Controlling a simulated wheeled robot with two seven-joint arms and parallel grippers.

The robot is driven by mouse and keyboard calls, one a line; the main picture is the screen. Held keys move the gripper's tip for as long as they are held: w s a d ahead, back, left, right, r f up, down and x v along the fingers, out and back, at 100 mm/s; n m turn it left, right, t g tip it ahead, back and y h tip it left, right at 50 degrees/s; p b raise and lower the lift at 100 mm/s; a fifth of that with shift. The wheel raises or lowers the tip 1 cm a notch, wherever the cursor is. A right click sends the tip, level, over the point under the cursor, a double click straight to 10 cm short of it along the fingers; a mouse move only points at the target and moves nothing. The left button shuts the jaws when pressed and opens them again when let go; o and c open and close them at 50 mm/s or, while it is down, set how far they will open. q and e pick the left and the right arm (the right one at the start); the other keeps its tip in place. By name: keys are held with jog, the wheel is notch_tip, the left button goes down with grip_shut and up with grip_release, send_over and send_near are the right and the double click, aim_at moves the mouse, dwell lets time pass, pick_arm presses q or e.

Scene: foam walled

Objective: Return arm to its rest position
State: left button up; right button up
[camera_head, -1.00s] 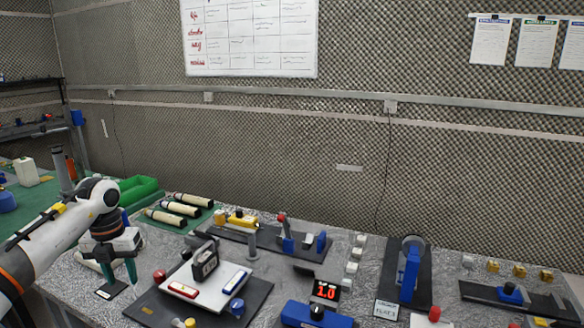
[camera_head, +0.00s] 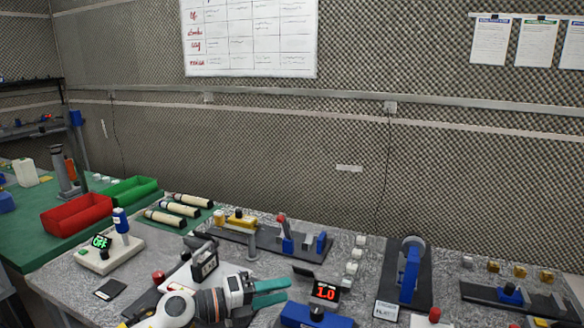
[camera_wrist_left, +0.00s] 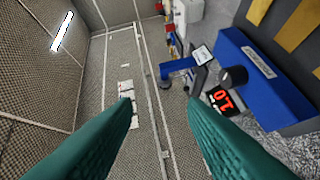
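My left gripper (camera_head: 286,290) is low in the head view, over the front of the grey bench. Its two teal fingers point to the right, with a gap between them. In the wrist view the fingers (camera_wrist_left: 160,102) stand well apart and hold nothing; the foam wall shows between them. My right gripper is in neither view.
A blue device with a red 1.0 display (camera_head: 325,291) stands close right of my gripper. A black box (camera_head: 205,264) is just behind the arm. A station with a green OFF display (camera_head: 101,242), a red bin (camera_head: 77,216) and a green bin (camera_head: 133,190) are at the left.

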pick_arm(q)
jog(key=s+a+f+n+t+y, duration=0.45)
jog(key=a+n+y, duration=0.3)
jog(key=n, duration=0.65)
jog(key=s+a+f+n+t+y, duration=0.45)
jog(key=a+n+y, duration=0.35)
jog(key=n, duration=0.6)
jog(key=s+a+f+n+g, duration=0.15)
jog(key=s+f+g, duration=0.45)
jog(key=s, duration=0.6)
jog(key=s+f+n+g, duration=0.3)
jog(key=s+f+g, duration=0.3)
jog(key=s, duration=0.6)
notch_tip(320, 180, down, 26)
jog(key=s+g, duration=0.1)
jog(key=s, duration=0.1)
jog(key=s+a+f+g, duration=0.1)
jog(key=s+a+f, duration=0.2)
jog(key=s+f, duration=1.2)
jog(key=shift+s+f+m, duration=0.25)
jog(key=shift+s+m, duration=0.05)
jog(key=shift+m, duration=0.05)
